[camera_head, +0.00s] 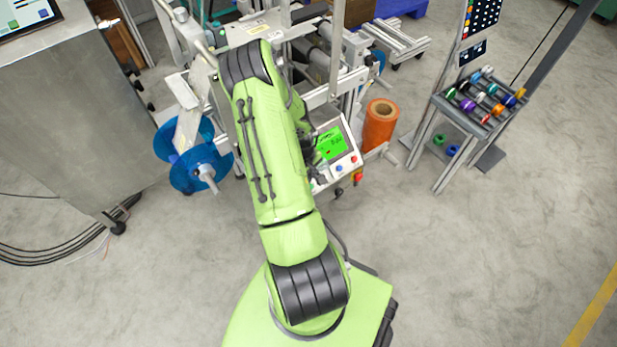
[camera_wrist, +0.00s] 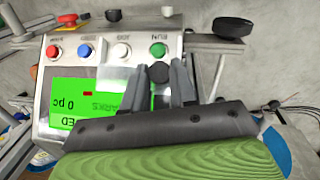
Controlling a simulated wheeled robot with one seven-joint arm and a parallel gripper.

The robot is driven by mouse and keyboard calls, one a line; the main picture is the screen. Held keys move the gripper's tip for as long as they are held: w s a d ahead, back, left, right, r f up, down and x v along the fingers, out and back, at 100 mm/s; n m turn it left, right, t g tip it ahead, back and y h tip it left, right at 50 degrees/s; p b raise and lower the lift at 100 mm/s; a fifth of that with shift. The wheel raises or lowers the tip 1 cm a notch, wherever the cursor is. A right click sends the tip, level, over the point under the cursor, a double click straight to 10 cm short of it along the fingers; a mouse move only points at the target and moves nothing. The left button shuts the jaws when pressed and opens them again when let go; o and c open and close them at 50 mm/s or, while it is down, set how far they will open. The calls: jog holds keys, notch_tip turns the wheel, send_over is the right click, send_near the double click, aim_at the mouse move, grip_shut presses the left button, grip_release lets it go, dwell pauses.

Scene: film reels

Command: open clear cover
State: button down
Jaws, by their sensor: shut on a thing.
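A control panel (camera_wrist: 80,35) with a lit green screen (camera_wrist: 75,98) and a row of coloured buttons fills much of the wrist view. It also shows in the head view (camera_head: 345,168), beside my arm. A pale see-through patch, seemingly the clear cover (camera_wrist: 113,76), lies between the buttons and the screen; its edges are hard to make out. A round black knob (camera_wrist: 159,73) sits by it, below the green RUN button. My gripper (camera_wrist: 160,67) has its two grey fingers on either side of this knob, shut on it. In the head view my arm mostly hides the gripper.
An orange roll (camera_head: 380,125) stands right of the panel. A rack with coloured reels (camera_head: 485,100) stands farther right. Blue reels (camera_head: 195,165) are left of my arm, near a grey cabinet (camera_head: 75,115). The floor in front is clear.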

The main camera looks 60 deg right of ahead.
jog(key=c, duration=0.9)
grip_release()
jog(key=shift+r, duration=0.1)
jog(key=r+p, duration=0.1)
jog(key=r, duration=0.4)
jog(key=a+r+p, duration=0.1)
jog(key=r+p, duration=0.1)
jog(key=r, duration=0.3)
jog(key=a+r+p, duration=0.1)
jog(key=r+p, duration=0.1)
jog(key=r, duration=0.3)
jog(key=shift+w+r, duration=0.2)
jog(key=shift+w, duration=0.1)
